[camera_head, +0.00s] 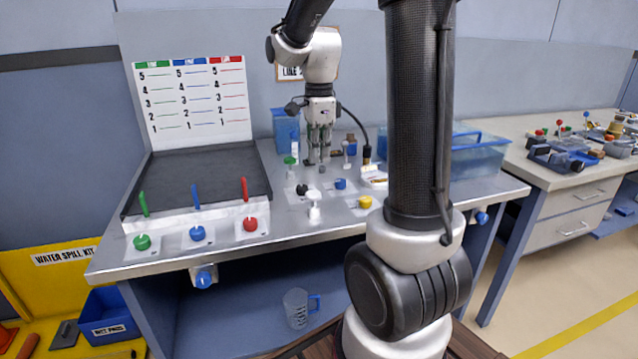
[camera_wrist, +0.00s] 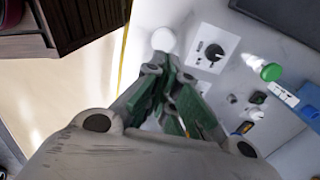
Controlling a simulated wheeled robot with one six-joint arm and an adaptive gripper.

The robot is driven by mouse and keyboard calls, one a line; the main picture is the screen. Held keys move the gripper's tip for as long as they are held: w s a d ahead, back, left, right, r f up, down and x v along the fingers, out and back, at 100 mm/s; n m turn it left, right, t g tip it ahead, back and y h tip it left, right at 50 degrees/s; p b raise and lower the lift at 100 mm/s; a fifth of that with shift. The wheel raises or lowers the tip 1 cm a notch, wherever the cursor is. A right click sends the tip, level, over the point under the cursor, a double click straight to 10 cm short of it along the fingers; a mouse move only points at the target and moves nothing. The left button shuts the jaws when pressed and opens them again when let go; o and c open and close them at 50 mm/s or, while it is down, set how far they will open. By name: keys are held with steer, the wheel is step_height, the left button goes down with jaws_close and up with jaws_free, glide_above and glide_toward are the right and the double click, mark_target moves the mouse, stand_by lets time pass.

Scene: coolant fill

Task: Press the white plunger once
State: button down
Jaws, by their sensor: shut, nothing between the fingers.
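The white plunger (camera_head: 314,205) stands upright near the front edge of the metal bench, with a round white cap. In the wrist view its round white top (camera_wrist: 163,39) shows just beyond the fingertips. My gripper (camera_head: 317,165) points down over the bench, behind the plunger in the head view, and is shut with nothing in it. In the wrist view my gripper (camera_wrist: 164,70) has its green-padded fingers together near the plunger's top. I see no clear contact between them.
A black knob (camera_head: 302,190), a blue knob (camera_head: 340,184) and a yellow knob (camera_head: 365,202) surround the plunger. A green-capped bottle (camera_head: 290,162) stands behind. A dark tray (camera_head: 195,180) with coloured levers fills the bench's left; a water tank (camera_head: 470,150) stands right.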

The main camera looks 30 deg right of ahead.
mark_target(319, 192)
step_height(319, 192, down, 8)
steer(key=shift+f, duration=0.25)
steer(key=shift+f, duration=1.4)
step_height(319, 192, up, 14)
stand_by(0.7)
